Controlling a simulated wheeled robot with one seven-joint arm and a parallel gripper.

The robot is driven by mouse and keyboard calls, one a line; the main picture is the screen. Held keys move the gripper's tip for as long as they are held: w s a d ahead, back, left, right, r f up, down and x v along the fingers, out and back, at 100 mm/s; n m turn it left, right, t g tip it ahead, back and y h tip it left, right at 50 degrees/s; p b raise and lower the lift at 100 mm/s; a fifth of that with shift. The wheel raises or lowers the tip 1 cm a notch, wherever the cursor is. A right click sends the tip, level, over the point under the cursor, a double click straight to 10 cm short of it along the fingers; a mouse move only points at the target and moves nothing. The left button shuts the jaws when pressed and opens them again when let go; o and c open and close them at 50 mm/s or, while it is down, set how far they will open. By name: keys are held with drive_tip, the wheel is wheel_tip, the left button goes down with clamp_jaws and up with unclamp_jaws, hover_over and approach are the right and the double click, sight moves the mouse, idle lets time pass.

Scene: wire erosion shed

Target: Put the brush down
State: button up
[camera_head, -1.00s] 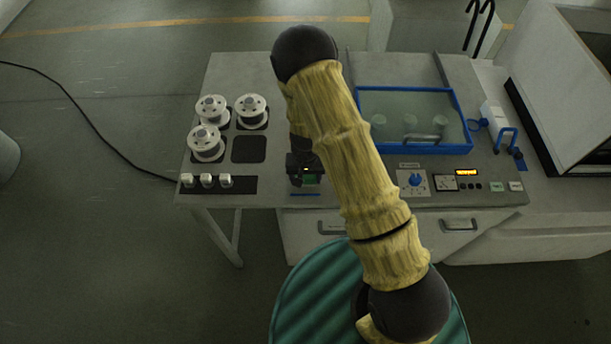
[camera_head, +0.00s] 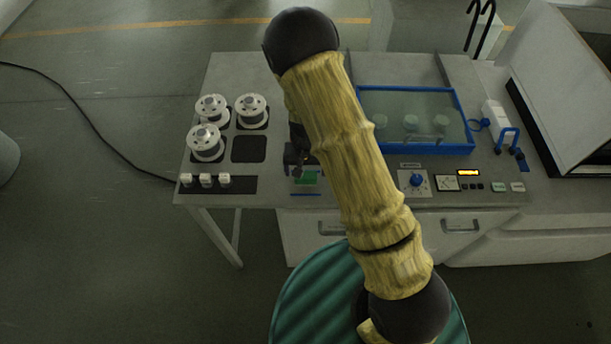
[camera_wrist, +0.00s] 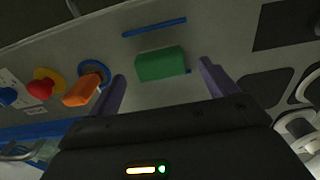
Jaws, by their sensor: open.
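The brush appears as a small green block (camera_head: 306,178) lying on the grey bench top near its front edge, just behind a thin blue strip (camera_head: 305,194). In the wrist view the green brush (camera_wrist: 161,65) shows between my two fingers, with a bit of blue at its right end. My gripper (camera_head: 297,158) is over the bench just behind the brush, partly hidden by my arm. In the wrist view my gripper (camera_wrist: 162,72) is open, its fingers spread to either side of the brush with gaps.
White spools (camera_head: 206,142) stand on dark pads at the left, with an empty dark pad (camera_head: 248,149) beside them. A blue-framed tank (camera_head: 415,120) is at the right, with a control panel (camera_head: 460,183) in front. The wrist view shows an orange knob (camera_wrist: 80,91) and a red knob (camera_wrist: 40,88).

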sight(306, 176)
wheel_tip(306, 176, up, 7)
drive_tip(key=b, duration=0.1)
drive_tip(key=shift+r, duration=0.15)
idle(0.7)
drive_tip(key=s+d+r+t, duration=0.2)
drive_tip(key=s+d+r, duration=1)
drive_tip(key=r, duration=0.3)
drive_tip(key=shift+s+d+r+t, duration=0.15)
drive_tip(key=shift+d+t, duration=0.15)
drive_tip(key=shift+d, duration=0.45)
